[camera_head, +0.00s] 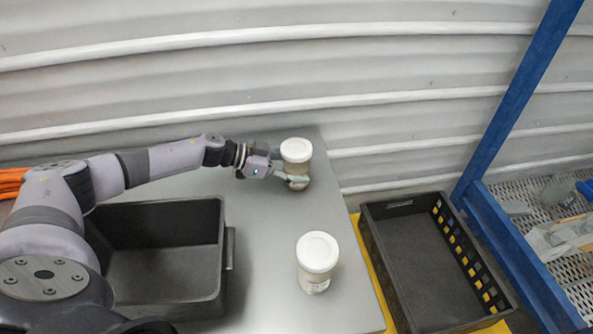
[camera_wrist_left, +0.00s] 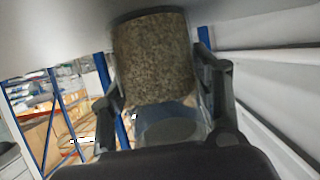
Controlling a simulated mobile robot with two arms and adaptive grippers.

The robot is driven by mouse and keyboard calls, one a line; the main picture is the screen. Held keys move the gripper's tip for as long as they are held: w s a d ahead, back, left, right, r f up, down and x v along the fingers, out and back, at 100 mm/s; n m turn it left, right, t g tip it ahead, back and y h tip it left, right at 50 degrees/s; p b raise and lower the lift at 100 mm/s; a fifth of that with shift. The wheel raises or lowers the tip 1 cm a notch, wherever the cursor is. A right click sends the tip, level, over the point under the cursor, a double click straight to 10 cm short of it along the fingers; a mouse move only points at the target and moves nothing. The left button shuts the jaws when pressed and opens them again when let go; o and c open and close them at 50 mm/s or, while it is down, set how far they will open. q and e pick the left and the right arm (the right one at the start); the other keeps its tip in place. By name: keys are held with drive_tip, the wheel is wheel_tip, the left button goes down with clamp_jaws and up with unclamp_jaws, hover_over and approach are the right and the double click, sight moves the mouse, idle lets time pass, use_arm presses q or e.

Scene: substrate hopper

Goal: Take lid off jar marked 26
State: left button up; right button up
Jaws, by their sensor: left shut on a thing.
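A jar with a white lid (camera_head: 297,150) stands at the back of the grey table. My left gripper (camera_head: 290,180) is shut on the lower part of this jar, reaching it from the left. In the left wrist view the jar (camera_wrist_left: 155,58) is between the fingers and shows brown, grainy contents. The white lid sits on top of it in the head view. A second jar with a white lid (camera_head: 317,252) stands upright nearer the front, apart from the gripper. No number can be read on either jar. My right gripper is not in view.
The grey table (camera_head: 262,262) is bare between and around the jars. A black bin (camera_head: 222,262) stands on its left. A dark crate (camera_head: 372,246) with an empty floor is off the table's right side. A blue rack (camera_head: 515,100) stands at far right, and a corrugated wall closes the back.

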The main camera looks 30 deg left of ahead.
use_arm(q)
drive_tip(key=shift+r, duration=0.1)
drive_tip(key=c, duration=0.6)
drive_tip(key=shift+o, duration=0.2)
drive_tip(key=shift+r, duration=0.1)
wheel_tip(320, 180, up, 20)
drive_tip(key=shift+p, duration=0.4)
drive_tip(key=o, duration=0.9)
drive_tip(key=shift+c, duration=0.2)
clamp_jaws()
drive_tip(key=shift+f, duration=0.2)
